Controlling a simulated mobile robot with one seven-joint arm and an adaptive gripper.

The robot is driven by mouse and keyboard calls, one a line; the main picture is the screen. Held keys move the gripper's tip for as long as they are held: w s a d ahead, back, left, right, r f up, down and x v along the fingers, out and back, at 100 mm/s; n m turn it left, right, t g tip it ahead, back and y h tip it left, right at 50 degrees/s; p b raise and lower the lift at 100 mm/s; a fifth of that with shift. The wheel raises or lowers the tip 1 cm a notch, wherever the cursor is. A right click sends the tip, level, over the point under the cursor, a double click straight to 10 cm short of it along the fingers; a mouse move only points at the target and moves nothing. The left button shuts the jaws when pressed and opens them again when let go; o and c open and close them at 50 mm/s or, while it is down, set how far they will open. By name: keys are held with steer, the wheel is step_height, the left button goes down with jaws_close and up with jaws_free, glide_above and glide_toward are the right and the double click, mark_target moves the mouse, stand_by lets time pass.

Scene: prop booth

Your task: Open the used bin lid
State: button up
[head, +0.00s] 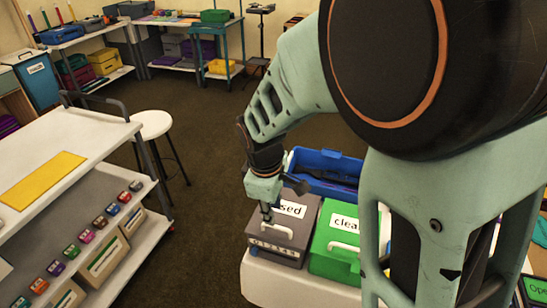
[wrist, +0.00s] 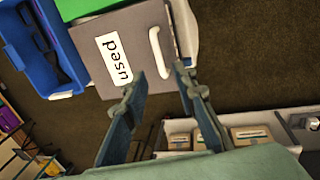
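The used bin (head: 284,245) is a grey box with a white "used" label on its lid and a pale bar handle (head: 270,228) near the front edge. Its lid is down. My gripper (head: 266,214) points down just above the lid, close to the handle. In the wrist view my gripper (wrist: 159,75) is open and empty, and the handle's near end appears between the fingertips. I cannot tell whether they touch anything.
The green clean bin (head: 326,262) stands against the used bin on a white stand (head: 285,285). A blue crate (head: 318,158) with dark contents sits behind.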

mark_target(274, 227)
steer(key=f, duration=0.2)
steer(key=w+f, duration=0.1)
steer(key=f, duration=0.4)
steer(key=shift+w+d, duration=0.2)
steer(key=shift+w, duration=0.05)
jaws_close()
